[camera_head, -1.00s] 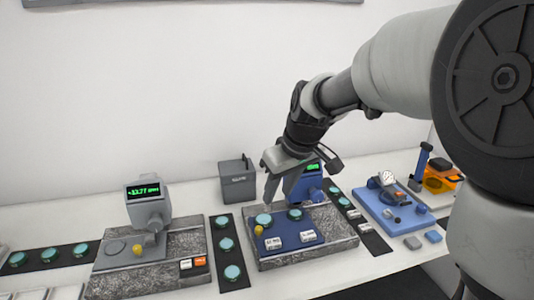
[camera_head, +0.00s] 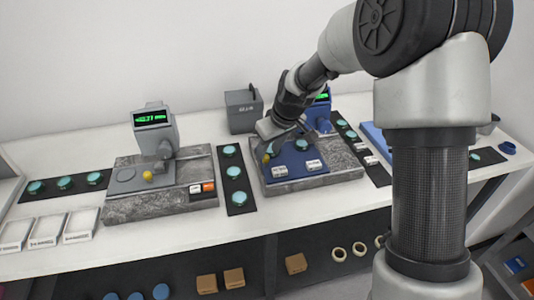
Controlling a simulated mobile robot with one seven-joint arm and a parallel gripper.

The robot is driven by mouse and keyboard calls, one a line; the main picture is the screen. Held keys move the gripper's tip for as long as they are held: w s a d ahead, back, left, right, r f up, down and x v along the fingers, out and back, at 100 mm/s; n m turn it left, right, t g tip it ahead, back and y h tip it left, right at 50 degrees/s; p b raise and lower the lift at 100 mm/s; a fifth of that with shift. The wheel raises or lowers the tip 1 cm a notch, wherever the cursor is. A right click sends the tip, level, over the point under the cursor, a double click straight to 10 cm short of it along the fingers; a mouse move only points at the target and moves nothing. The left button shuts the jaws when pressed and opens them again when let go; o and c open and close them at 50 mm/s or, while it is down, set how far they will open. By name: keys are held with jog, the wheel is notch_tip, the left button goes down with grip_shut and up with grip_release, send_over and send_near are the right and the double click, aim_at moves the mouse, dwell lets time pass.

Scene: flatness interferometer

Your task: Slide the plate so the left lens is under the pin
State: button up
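The blue plate (camera_head: 296,159) lies on the right-hand granite base (camera_head: 343,168). It bears a teal lens on its right (camera_head: 302,145), two white labels and a yellow knob (camera_head: 266,158) at its left edge. My gripper (camera_head: 267,144) is low at the plate's left end, just above or at the yellow knob. Contact and finger opening cannot be made out.
A grey gauge (camera_head: 155,131) on another granite base (camera_head: 130,208) stands to the left. A black strip with several teal lenses (camera_head: 236,178) lies between the bases. A dark grey box (camera_head: 242,110) is behind. White trays (camera_head: 47,230) are at far left.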

jog(key=shift+x, duration=1.35)
grip_shut()
jog(key=b, duration=0.2)
send_over(302, 161)
jog(key=shift+w, duration=0.1)
grip_release()
jog(key=shift+d, duration=0.1)
